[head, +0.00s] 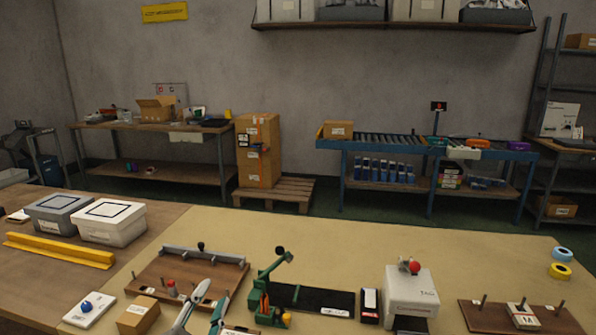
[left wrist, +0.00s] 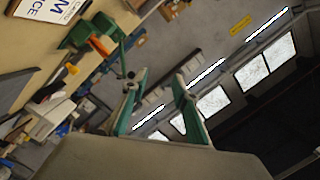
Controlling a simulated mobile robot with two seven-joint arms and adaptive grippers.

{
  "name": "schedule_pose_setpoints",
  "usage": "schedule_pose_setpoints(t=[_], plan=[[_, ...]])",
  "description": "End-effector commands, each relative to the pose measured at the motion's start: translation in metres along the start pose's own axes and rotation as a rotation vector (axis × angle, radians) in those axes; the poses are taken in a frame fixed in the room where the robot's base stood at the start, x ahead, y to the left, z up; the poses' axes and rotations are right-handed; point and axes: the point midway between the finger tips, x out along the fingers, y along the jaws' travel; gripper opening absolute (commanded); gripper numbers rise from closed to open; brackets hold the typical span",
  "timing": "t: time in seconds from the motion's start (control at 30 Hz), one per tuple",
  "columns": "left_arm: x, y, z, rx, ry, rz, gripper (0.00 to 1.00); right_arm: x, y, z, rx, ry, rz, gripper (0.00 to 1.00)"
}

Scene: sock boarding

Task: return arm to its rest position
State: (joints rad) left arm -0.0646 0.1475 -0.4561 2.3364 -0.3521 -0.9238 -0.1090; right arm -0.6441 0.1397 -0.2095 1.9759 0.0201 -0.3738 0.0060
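My left gripper (head: 210,297) comes up from the bottom edge of the head view, in front of the brown wooden board (head: 145,284). Its two grey and teal fingers stand apart with nothing between them. In the left wrist view the same gripper (left wrist: 161,74) is open and empty, and the camera looks at a steep tilt across the room. A green lever device (head: 270,292) stands right of the gripper in the head view. It also shows in the left wrist view (left wrist: 82,36), beyond the fingers. My right gripper is in neither view.
A small cardboard box (head: 138,315) and a white pad with a blue knob (head: 89,308) lie left of the gripper. A white machine with a red ball (head: 411,293) and a pegged board (head: 522,316) stand right. The mat's (head: 370,245) far part is clear.

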Motion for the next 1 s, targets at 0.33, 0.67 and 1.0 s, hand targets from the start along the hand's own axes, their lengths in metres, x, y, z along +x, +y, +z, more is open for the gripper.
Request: schedule_pose_setpoints(t=[0.33,0.67,1.0], plan=[[-0.100,0.057,0.191,-0.028,-0.539,0.227,0.29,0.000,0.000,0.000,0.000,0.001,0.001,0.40],[-0.180,0.074,0.267,-0.010,-0.796,0.344,0.29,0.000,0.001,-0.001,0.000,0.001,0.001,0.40],[-0.205,0.107,0.288,-0.065,-0.833,0.412,0.29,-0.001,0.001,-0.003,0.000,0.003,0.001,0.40]])
